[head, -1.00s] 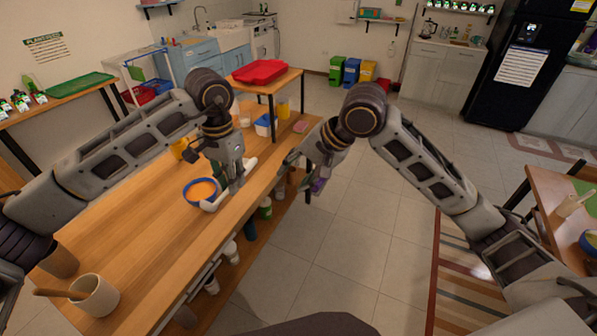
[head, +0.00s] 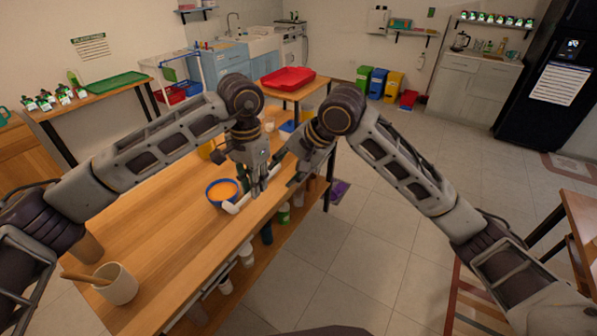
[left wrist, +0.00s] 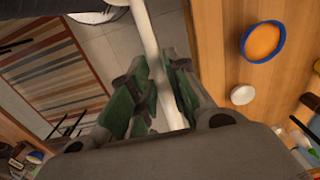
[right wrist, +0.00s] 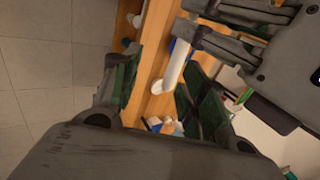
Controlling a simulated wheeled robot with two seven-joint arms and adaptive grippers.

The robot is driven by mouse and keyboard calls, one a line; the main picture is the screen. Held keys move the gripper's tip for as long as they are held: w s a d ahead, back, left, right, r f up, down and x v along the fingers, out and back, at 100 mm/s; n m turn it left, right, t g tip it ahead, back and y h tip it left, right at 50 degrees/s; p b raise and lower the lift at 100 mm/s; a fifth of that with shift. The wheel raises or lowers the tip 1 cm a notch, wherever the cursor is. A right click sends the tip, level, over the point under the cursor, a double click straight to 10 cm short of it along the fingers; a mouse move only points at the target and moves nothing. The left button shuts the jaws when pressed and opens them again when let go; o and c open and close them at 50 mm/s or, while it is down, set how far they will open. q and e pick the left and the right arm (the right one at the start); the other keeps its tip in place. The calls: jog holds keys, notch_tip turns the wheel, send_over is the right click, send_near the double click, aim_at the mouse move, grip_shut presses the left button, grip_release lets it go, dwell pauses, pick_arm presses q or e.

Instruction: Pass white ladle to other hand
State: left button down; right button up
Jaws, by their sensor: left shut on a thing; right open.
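The white ladle (head: 234,207) is held over the wooden table's front edge, beside the blue bowl. My left gripper (head: 257,190) is shut on its white handle, which runs between the green-padded fingers (left wrist: 155,95) in the left wrist view. My right gripper (head: 291,180) is close on the right of the left one. It is open, with its green-padded fingers apart (right wrist: 160,95) in the right wrist view. A white length of the ladle (right wrist: 175,65) shows between and beyond these fingers; I cannot tell whether they touch it. The fingers hide part of the ladle.
A blue bowl with orange contents (head: 222,193) stands on the table (head: 150,235). A beige cup with a wooden utensil (head: 118,284) is at the near left. Containers, including a green one (head: 284,214), stand on the lower shelf.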

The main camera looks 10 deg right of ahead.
aim_at(272, 172)
jog(key=w+a, duration=0.1)
jog(key=w+a+f, duration=0.1)
jog(key=shift+a, duration=0.35)
jog(key=shift+x, duration=0.9)
grip_shut()
pick_arm(q)
jog(key=c, duration=1.3)
grip_release()
jog(key=shift+r, duration=0.1)
pick_arm(e)
jog(key=shift+w, duration=0.1)
pick_arm(q)
jog(key=shift+r, duration=5.9)
